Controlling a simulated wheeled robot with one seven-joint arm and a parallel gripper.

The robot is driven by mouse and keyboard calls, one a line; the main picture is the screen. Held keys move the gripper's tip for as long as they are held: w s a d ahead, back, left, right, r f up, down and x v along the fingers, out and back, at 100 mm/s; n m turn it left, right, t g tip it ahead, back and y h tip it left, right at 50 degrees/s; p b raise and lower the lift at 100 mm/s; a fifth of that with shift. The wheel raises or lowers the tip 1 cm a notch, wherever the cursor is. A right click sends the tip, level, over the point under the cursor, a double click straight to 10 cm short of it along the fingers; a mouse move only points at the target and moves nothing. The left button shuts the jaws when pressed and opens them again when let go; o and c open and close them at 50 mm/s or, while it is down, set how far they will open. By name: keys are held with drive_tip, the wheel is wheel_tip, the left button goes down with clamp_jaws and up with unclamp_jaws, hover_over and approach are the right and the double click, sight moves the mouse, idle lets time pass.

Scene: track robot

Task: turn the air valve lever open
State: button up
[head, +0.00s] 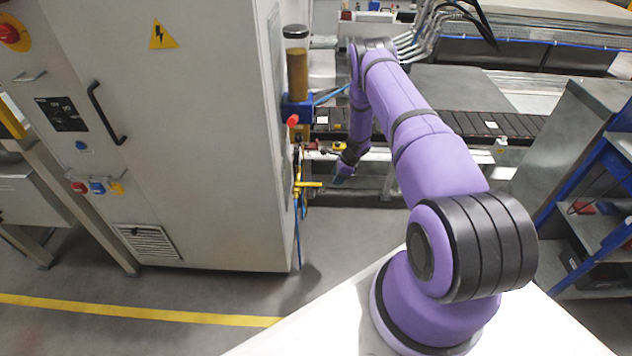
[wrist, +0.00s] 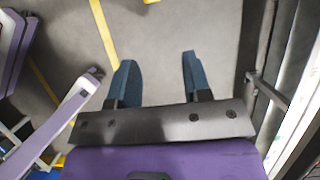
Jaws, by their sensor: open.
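The air valve lever (head: 309,184) is a small yellow bar on the pipework at the right side of the grey cabinet in the head view. It looks roughly horizontal. My gripper (head: 343,172) hangs just to the right of the lever, small and partly dark, with a visible gap in the picture. In the wrist view my gripper (wrist: 158,78) is open, its two blue fingers apart with only grey floor seen between them. I cannot clearly pick out the lever in the wrist view.
The grey cabinet (head: 170,130) stands left of the lever. A blue filter unit (head: 297,110) with a red knob (head: 292,120) sits above the lever. A conveyor (head: 450,125) runs behind my arm. A blue-framed shelf (head: 590,190) stands at right. Floor below the lever looks clear.

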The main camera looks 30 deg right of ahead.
sight(314, 183)
drive_tip(key=w+a, duration=0.1)
drive_tip(key=a, duration=0.1)
drive_tip(key=w+a, duration=0.3)
drive_tip(key=a, duration=0.1)
drive_tip(key=shift+w+a, duration=0.2)
drive_tip(key=shift+a, duration=0.05)
drive_tip(key=shift+f, duration=0.65)
drive_tip(key=shift+x, duration=0.85)
drive_tip(key=shift+a, duration=0.1)
clamp_jaws()
